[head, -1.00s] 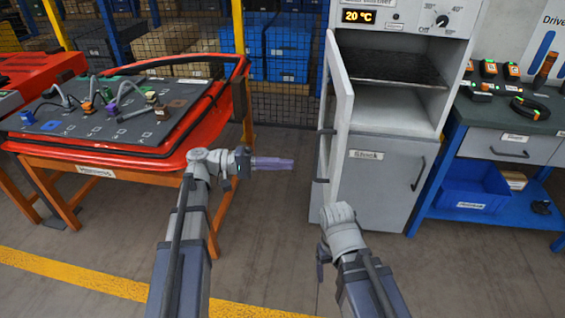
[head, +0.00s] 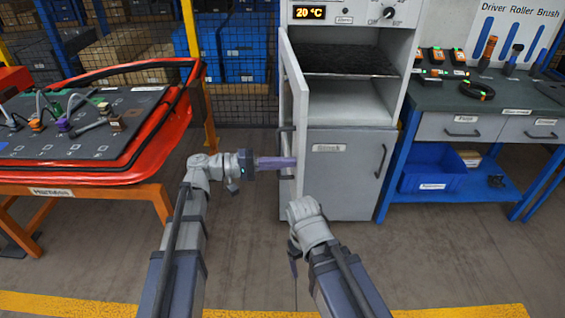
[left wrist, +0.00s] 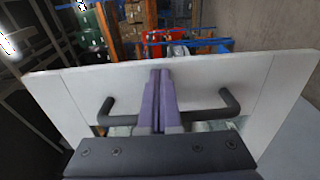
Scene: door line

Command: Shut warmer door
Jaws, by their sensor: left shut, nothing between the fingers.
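The warmer (head: 345,100) is a tall light-grey cabinet with a lit 20 °C display and an open upper compartment with a dark shelf. Its white door (head: 298,100) stands open at the compartment's left side, seen nearly edge-on. My left gripper (head: 293,162), with purple fingers, is shut and empty at the lower part of the door. In the left wrist view the fingers (left wrist: 161,100) point at the door panel (left wrist: 75,88), in front of the dark handle (left wrist: 230,102), hiding its middle. Contact cannot be told.
A lower cupboard (head: 340,175) sits under the warmer's compartment. At left stands an orange table (head: 100,190) with a red panel. At right is a blue workbench (head: 450,195) with a blue bin (head: 432,170). The floor in front is clear.

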